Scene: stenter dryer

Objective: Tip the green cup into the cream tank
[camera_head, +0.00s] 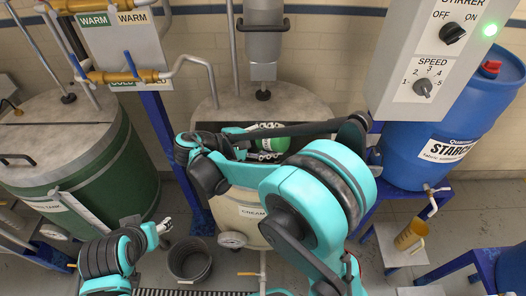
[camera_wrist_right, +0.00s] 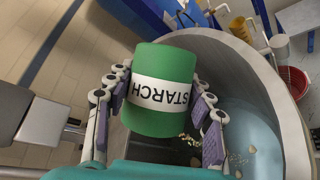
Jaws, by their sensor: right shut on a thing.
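The green cup (camera_head: 270,126), with a white band reading STARCH, is between the fingers of my right gripper (camera_head: 266,141). The right wrist view shows the cup (camera_wrist_right: 164,65) large, its lettering upside down, with a finger of the right gripper (camera_wrist_right: 165,97) pressed on each side. It is over the open part of the cream tank (camera_head: 240,216); its exact tilt is hard to tell. The tank's curved rim (camera_wrist_right: 288,118) and bluish liquid show below the cup, with small pale and coloured bits there. My left gripper (camera_head: 166,226) is low at the left, away from the cup; its opening is unclear.
A green tank (camera_head: 100,165) stands at left, a dark bucket (camera_head: 189,260) on the floor. The stirrer column (camera_head: 263,40) rises behind the cream tank. The control box (camera_head: 436,60), blue starch drum (camera_head: 430,140) and yellow jug (camera_head: 410,234) are at right.

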